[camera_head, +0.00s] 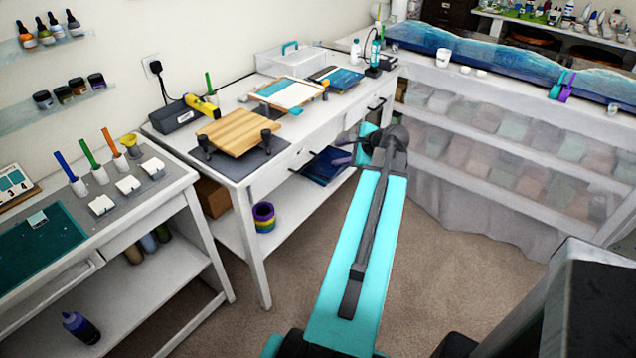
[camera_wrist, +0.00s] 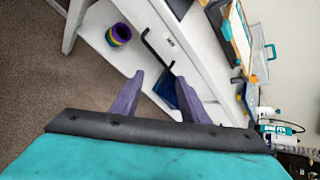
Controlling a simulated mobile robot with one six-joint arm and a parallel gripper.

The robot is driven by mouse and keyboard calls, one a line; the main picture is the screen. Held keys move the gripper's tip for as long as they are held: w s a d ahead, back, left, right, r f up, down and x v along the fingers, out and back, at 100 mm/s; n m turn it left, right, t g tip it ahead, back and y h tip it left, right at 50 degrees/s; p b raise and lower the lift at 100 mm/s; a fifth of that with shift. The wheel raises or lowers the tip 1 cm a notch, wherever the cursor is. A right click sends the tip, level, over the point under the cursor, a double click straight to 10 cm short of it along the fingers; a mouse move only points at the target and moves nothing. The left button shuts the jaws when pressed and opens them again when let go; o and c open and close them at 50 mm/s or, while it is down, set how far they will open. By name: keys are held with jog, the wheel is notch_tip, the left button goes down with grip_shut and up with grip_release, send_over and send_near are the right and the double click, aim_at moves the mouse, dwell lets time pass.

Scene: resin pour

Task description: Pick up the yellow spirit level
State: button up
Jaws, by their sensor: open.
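The yellow spirit level (camera_head: 202,105) lies on the white workbench (camera_head: 283,152) toward its left back, against a dark grey box (camera_head: 174,116) and behind a wooden board. It does not show in the wrist view. My gripper (camera_wrist: 159,79) is open and empty, its two purple fingers apart. In the head view my arm reaches forward, with the gripper end partly hidden behind it, in front of the bench and well to the right of the level.
The wooden board (camera_head: 238,131) stands on dark supports before the level. A framed teal-and-white panel (camera_head: 287,93) and a clear box (camera_head: 291,58) are farther right. A striped roll (camera_head: 263,217) sits on the lower shelf. Carpet between the benches is clear.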

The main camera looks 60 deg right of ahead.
jog(key=d+r+m+t+h, duration=0.1)
jog(key=d+r+m+t, duration=0.2)
jog(key=r+m, duration=0.7)
jog(key=shift+d+r+m+h, duration=0.3)
jog(key=shift+d, duration=0.1)
jog(key=shift+c, duration=1)
jog(key=shift+w, duration=0.1)
jog(key=shift+w, duration=0.1)
